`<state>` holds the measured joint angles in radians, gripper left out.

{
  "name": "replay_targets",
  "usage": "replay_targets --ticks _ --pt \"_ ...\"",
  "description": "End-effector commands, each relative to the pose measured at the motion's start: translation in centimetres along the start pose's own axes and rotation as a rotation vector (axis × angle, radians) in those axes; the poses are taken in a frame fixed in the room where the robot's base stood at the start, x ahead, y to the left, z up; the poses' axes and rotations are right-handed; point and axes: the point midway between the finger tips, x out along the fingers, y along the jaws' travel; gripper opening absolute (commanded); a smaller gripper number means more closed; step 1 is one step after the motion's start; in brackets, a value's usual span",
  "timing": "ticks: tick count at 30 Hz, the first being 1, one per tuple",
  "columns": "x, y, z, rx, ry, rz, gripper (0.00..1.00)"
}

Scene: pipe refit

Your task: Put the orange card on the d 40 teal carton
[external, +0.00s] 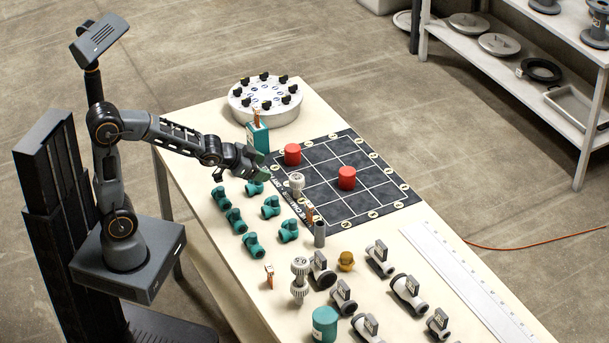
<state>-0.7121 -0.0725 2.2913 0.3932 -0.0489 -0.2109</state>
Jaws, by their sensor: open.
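A teal carton (257,140), box-shaped, stands upright near the table's left edge, behind my gripper. A small orange card-like piece (256,117) shows at its top; I cannot tell whether it rests on the carton or sticks out of it. Two more small orange pieces stand on the table: one (310,215) by the black mat's front corner, one (269,276) nearer the front. A teal round container (325,324) stands at the front. No d 40 marking is readable. My gripper (241,168) is open, above the table, just in front of the teal carton, with nothing visible held.
Several teal pipe fittings (235,219) lie below my gripper. The black gridded mat (352,194) bears two red cylinders (347,178). A round grey carousel (265,108) stands behind the carton. Grey valves (408,292) and a white ruler (466,283) lie at the front right.

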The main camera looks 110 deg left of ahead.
Motion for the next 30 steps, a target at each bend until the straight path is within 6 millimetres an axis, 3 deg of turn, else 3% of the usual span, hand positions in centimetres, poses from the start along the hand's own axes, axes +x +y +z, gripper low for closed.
replay_targets --ticks 1,3,6,9,12,16,21,30 --pt "-2.2 4.2 0.6 0.043 -0.063 0.058 0.67" --pt "-5.3 8.6 2.5 0.098 -0.175 0.128 0.67" --pt "-9.9 13.2 5.6 0.182 -0.319 0.229 0.67" --pt "-14.0 16.1 8.6 0.266 -0.438 0.319 0.67" --pt "-17.1 17.6 10.9 0.336 -0.525 0.387 0.67" --pt "-19.6 18.4 12.7 0.393 -0.594 0.439 0.67" --pt "-20.5 18.6 13.4 0.416 -0.621 0.458 0.67" --pt "-20.7 18.5 13.0 0.413 -0.619 0.456 0.67"
